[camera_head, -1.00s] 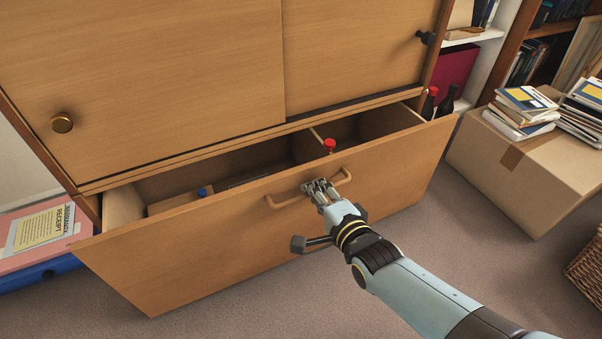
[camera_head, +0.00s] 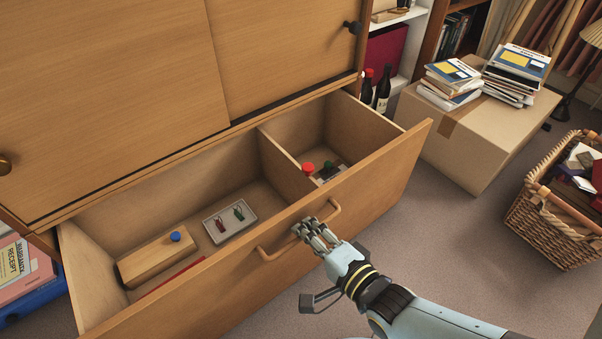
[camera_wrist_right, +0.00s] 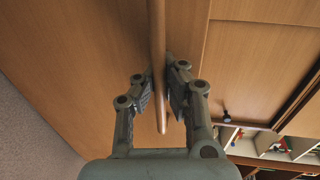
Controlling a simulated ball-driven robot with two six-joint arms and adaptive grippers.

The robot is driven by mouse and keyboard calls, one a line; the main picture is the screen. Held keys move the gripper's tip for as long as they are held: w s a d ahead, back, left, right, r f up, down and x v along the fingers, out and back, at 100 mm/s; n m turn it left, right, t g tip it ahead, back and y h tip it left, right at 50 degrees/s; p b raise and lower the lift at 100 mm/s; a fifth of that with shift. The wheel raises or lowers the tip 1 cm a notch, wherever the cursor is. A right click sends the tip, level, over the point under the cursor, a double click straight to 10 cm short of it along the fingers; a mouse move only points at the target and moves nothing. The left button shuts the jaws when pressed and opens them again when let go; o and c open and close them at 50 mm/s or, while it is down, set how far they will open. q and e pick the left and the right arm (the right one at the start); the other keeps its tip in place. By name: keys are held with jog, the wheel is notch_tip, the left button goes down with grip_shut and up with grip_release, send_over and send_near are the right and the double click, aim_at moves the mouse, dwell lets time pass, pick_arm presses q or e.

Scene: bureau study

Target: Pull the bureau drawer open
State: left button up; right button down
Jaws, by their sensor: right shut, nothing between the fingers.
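The bureau drawer (camera_head: 395,165) stands well out from the bureau (camera_head: 110,95), its inside open to view. Its bar handle (camera_head: 277,254) is on the outer face of the front. My right gripper (camera_head: 312,232) is at the middle of the handle, its fingers shut. In the right wrist view the handle (camera_wrist_right: 157,40) runs in line with the fingertips of my gripper (camera_wrist_right: 160,90), close to both. Whether they touch it I cannot tell. My left gripper is out of view.
The drawer holds a wooden box (camera_head: 155,257) with a blue knob, a small white tray (camera_head: 229,218) and a red-topped item (camera_head: 308,169). A cardboard box (camera_head: 480,145) with books and a wicker basket (camera_head: 555,220) stand at the right. Carpet between is clear.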

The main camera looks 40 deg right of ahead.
jog(key=shift+s, duration=0.1)
dwell(0.3)
jog(key=c, duration=1.6)
grip_release()
jog(key=shift+c, duration=0.2)
jog(key=v, duration=1.2)
jog(key=shift+s+f, duration=0.1)
